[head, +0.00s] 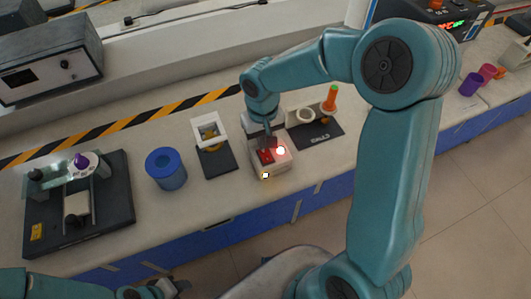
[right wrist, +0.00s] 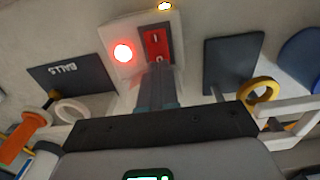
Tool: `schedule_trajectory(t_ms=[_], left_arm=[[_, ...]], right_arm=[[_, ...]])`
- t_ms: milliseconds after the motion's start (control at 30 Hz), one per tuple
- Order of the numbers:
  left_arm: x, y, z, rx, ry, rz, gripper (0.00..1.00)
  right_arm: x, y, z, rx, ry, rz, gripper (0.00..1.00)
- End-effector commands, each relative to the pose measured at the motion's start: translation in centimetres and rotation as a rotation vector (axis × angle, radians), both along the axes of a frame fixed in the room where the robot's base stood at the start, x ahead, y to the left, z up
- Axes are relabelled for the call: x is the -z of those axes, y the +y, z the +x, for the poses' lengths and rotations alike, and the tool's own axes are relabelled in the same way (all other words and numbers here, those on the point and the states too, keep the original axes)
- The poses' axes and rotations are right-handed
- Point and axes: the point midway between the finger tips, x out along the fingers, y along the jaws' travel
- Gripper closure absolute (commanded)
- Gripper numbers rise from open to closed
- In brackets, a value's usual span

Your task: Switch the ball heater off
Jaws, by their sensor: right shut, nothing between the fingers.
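The ball heater, a small white box (head: 284,161), stands on the bench with a lit red lamp (head: 281,151) and a red switch (head: 265,156) on top. A small pale light glows at its front edge. In the right wrist view the red switch (right wrist: 156,43) sits beside the glowing lamp (right wrist: 123,53). My right gripper (head: 267,143) points down at the switch, shut and empty. Its fingertips (right wrist: 157,68) are right at the switch's near end; I cannot tell whether they touch. My left gripper (head: 168,289) is at the bottom left, its jaws unclear.
A dark plate with a white frame (head: 211,131) and a blue cylinder (head: 165,170) stand left.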

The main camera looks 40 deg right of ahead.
Motion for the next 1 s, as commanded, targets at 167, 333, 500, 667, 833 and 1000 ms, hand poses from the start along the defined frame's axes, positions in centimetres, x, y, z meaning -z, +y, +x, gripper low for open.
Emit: schedule_trajectory(t_ms=[167, 333, 500, 667, 833, 1000], left_arm=[[0.3, 0.0, 0.0, 0.000, 0.000, 0.000, 0.57], [0.6, 0.0, 0.0, 0.000, 0.000, 0.000, 0.57], [0.8, 0.0, 0.0, 0.000, 0.000, 0.000, 0.57], [1.0, 0.0, 0.0, 0.000, 0.000, 0.000, 0.57], [1.2, 0.0, 0.0, 0.000, 0.000, 0.000, 0.57], [1.2, 0.0, 0.0, 0.000, 0.000, 0.000, 0.57]], right_arm=[[0.4, 0.0, 0.0, 0.000, 0.000, 0.000, 1.00], [0.6, 0.0, 0.0, 0.000, 0.000, 0.000, 1.00], [0.9, 0.0, 0.0, 0.000, 0.000, 0.000, 1.00], [1.1, 0.0, 0.0, 0.000, 0.000, 0.000, 1.00], [1.4, 0.0, 0.0, 0.000, 0.000, 0.000, 1.00], [1.4, 0.0, 0.0, 0.000, 0.002, 0.000, 1.00]])
